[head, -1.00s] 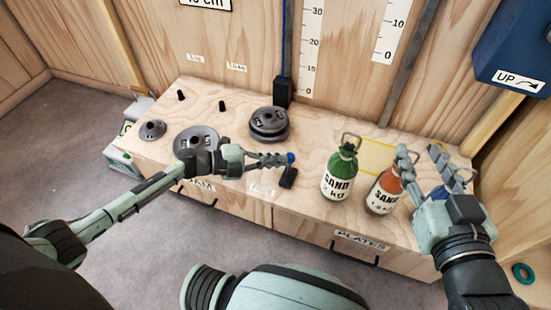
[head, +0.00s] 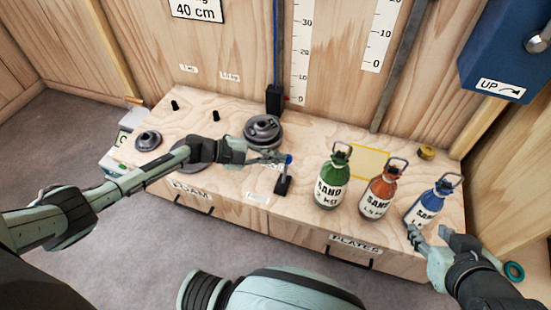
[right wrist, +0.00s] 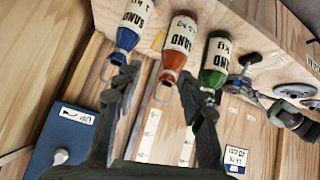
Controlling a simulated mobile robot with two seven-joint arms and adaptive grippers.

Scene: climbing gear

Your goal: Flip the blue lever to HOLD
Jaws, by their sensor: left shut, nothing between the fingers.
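The blue lever (head: 288,160) has a blue knob on a short stem above a dark base, at the front of the wooden bench. In the head view it stands roughly upright; which setting it is at cannot be told. My left gripper (head: 281,158) is shut and empty, its fingertips at the knob from the left; whether they touch it is unclear. The small label by the lever is unreadable. My right gripper (head: 436,236) is open and empty at the front right, just below the blue sand bottle (head: 426,207). Its spread fingers show in the right wrist view (right wrist: 160,90).
A green bottle (head: 332,180) and an orange bottle (head: 381,190) stand right of the lever. Dark weight plates (head: 263,130) lie behind the left gripper. A blue box marked UP (head: 500,60) hangs at the right. A yellow outlined square (head: 372,162) is behind the bottles.

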